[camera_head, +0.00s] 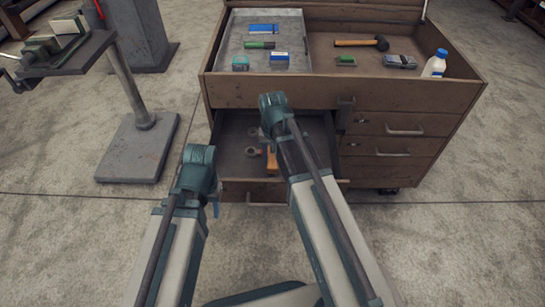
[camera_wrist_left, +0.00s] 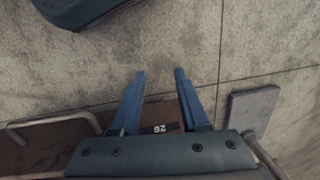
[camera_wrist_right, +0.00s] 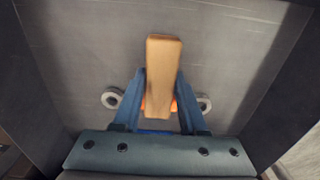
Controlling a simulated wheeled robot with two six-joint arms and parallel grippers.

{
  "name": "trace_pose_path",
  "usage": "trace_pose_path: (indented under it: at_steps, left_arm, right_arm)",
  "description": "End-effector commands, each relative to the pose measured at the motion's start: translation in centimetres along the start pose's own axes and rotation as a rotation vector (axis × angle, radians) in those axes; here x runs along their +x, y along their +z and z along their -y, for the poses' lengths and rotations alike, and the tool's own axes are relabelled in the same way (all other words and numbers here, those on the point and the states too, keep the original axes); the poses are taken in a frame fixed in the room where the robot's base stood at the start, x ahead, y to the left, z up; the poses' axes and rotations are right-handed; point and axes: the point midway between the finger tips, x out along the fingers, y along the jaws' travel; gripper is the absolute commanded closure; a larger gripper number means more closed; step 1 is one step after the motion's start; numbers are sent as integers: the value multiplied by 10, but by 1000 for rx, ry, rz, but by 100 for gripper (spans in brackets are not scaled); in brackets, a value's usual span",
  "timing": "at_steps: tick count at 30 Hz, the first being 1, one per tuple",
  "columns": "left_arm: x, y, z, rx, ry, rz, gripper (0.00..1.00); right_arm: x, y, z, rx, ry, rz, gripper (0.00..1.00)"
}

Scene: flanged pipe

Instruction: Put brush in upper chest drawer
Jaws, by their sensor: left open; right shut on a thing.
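The brush, with a wooden handle (camera_wrist_right: 163,65) and an orange part lower down, is in my right gripper (camera_wrist_right: 158,78), which is shut on it. The brush also shows in the head view (camera_head: 271,160), within the outline of the open upper chest drawer (camera_head: 231,128), partly hidden by my right arm. In the right wrist view, the drawer's grey floor lies behind the brush; whether the brush touches it I cannot tell. My left gripper (camera_wrist_left: 160,75) is open and empty, low in front of the chest.
Two metal rings lie on the drawer floor, one left (camera_wrist_right: 112,98) and one right (camera_wrist_right: 205,102) of the brush. The chest top (camera_head: 330,30) holds a hammer (camera_head: 362,43), a bottle (camera_head: 435,63) and several small items. A stand (camera_head: 142,145) is at left.

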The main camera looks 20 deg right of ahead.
Motion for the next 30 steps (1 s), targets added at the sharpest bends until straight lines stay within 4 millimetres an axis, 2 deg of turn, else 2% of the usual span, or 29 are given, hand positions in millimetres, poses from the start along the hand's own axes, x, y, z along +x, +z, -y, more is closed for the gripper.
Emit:
trace_pose_path:
  at_steps: [1,6,20,26,30]
  left_arm:
    - [-1,0,0,0,0,0,55]
    - [-1,0,0,0,0,0,55]
    - [-7,0,1,0,1,0,55]
    - [-26,2,2,-1,3,0,55]
    - [-45,3,3,-2,7,0,55]
  right_arm:
    - [-1,0,0,0,0,0,56]
    - [-1,0,0,0,0,0,28]
    - [-7,0,0,0,0,0,28]
    - [-26,0,0,0,0,0,28]
    - [-46,0,0,0,0,0,28]
